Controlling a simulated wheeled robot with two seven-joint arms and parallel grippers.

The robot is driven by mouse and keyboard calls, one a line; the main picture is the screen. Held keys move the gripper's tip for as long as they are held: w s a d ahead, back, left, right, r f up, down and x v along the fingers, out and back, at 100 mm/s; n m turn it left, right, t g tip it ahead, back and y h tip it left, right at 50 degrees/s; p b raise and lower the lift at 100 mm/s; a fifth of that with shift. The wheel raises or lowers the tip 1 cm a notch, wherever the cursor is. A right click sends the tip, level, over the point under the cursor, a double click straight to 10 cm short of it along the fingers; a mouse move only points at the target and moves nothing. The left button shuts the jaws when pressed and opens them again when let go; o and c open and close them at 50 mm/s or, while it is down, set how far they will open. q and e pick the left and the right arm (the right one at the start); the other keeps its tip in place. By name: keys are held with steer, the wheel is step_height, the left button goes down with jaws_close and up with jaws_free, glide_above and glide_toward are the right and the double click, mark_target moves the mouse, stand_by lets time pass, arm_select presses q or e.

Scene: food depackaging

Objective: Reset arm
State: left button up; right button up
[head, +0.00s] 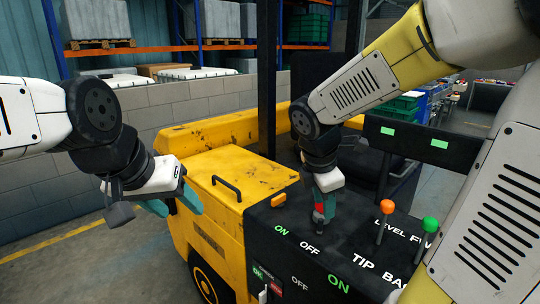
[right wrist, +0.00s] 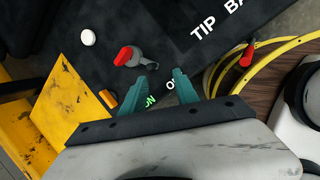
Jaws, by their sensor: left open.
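The yellow and black machine (head: 230,175) has a dark control panel (head: 290,250) marked ON and OFF. My left gripper (head: 178,205) is open and empty, in the air left of the yellow body. My right gripper (head: 326,218) points down over the panel. In the right wrist view its two teal fingers (right wrist: 166,70) stand apart with nothing between them. A grey switch with a red handle (right wrist: 128,56) lies just beyond the left fingertip; its red part also shows at the fingers in the head view (head: 318,213). I cannot tell whether they touch.
Levers with an orange knob (head: 387,207) and a green knob (head: 430,224) rise from the panel at right. A white round button (right wrist: 88,37) and a yellow hose (right wrist: 222,70) show in the right wrist view. A black post (head: 267,80) stands behind.

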steer(key=s+a+r+m+t+y, duration=0.1)
steer(key=s+r+m+y, duration=0.1)
steer(key=m, duration=0.8)
steer(key=s+r+m+t+y, duration=0.2)
steer(key=s+r+m, duration=0.2)
steer(key=s+m, duration=0.3)
steer(key=shift+s+a+r+m+y, duration=0.3)
steer(key=shift+a+r+m, duration=0.1)
steer(key=shift+m, duration=1)
